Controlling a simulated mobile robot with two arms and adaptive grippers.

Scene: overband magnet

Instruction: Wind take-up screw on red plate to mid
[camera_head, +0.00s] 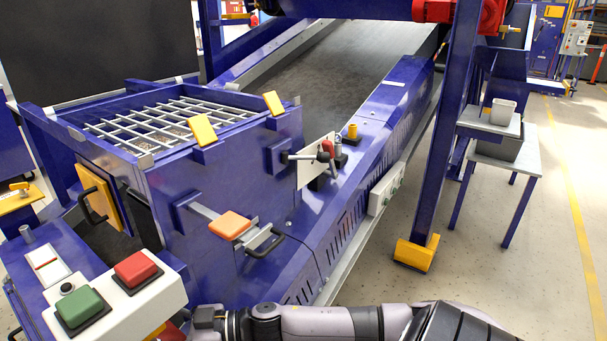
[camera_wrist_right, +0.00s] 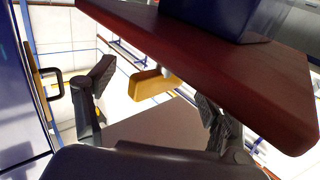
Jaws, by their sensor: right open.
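A dark red plate (camera_wrist_right: 225,75) fills the upper right of the right wrist view, close to the camera. Below its edge is a yellow handle (camera_wrist_right: 150,86) on a short grey shaft, which looks like the take-up screw. My right gripper (camera_wrist_right: 155,88) is open, with one finger on each side of the handle in the picture; I cannot tell whether either touches it. In the head view my right arm comes in along the bottom edge, its fingers not clearly visible. Only slivers of red and yellow show there beside the control box. My left gripper is not in view.
A white control box (camera_head: 135,290) with red and green buttons stands left of my right wrist. A blue hopper housing (camera_head: 225,175) with a grid top and orange-handled latch is behind it. The conveyor belt (camera_head: 325,65) runs up behind. Open floor (camera_head: 480,260) lies at right.

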